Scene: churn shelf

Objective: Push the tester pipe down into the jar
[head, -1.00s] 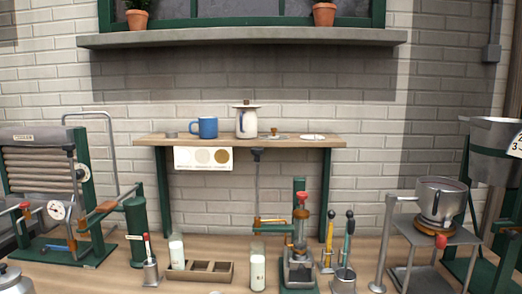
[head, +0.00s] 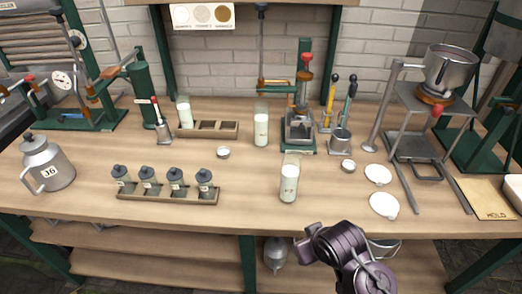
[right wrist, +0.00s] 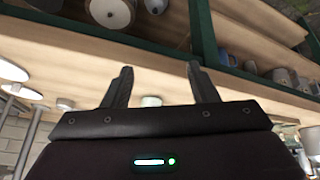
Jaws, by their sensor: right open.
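A clear glass jar (head: 289,182) part full of white milk stands alone mid-table in the head view. A second milk jar (head: 261,131) stands behind it, left of the green-backed stand (head: 299,132). The stand carries an upright orange and steel part with a red knob (head: 308,57). I cannot tell which part is the tester pipe. My right arm comes in at the bottom of the head view, in front of and below the front jar, apart from it. In the right wrist view my right gripper (right wrist: 160,72) is open and empty. My left gripper is out of view.
A rack of small lidded jars (head: 168,195) lies left of the front jar. A wooden caddy (head: 210,130) holds another milk jar. White lids (head: 384,205) lie to the right, near a metal stand with a pot (head: 450,66). Bare tabletop surrounds the front jar.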

